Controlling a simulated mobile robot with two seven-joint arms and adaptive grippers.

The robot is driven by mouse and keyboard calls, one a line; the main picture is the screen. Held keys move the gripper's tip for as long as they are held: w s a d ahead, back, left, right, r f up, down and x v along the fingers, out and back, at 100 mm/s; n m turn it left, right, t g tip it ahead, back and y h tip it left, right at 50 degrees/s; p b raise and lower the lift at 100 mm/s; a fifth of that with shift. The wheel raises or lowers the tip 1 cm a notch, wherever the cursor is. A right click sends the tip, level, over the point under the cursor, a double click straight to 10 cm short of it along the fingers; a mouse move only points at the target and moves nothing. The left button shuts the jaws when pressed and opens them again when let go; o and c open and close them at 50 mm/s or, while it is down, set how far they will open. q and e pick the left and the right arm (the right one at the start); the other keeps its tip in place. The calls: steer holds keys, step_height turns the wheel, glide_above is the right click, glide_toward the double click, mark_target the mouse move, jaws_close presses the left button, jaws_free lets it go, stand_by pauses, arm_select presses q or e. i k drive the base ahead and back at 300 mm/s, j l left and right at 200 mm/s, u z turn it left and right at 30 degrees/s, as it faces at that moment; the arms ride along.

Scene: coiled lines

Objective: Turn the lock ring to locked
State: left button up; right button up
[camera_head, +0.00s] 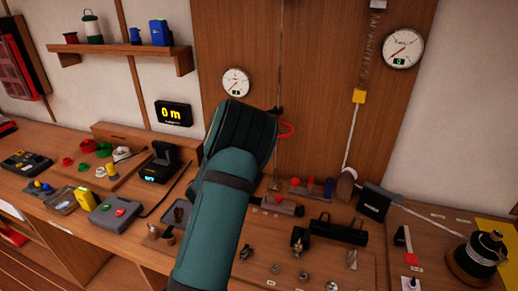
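A red curved piece (287,130), like a hook or clip, shows at the right edge of my arm's end, in front of the wooden back panel. Most of it is hidden. A thin dark line (280,60) runs down the panel to the same spot. I cannot make out a lock ring or its position. One teal arm of mine (215,205), apparently the left, rises from the bottom and covers the middle of the view. Its gripper is hidden behind the wrist, apart from perhaps a small dark bit beside the line. My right gripper is not in view.
The bench carries several fittings, a black handled case (338,231), a dark box (374,203) and a black reel (478,254) at right. A meter reading 0 m (173,115) and two gauges (403,48) are on the wall. A white line (352,130) hangs right of my arm.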

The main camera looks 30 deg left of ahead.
mark_target(276, 111)
steer(key=k+j, duration=0.1)
steer(key=k, duration=0.4)
steer(key=k+j, duration=0.15)
steer(key=k, duration=0.35)
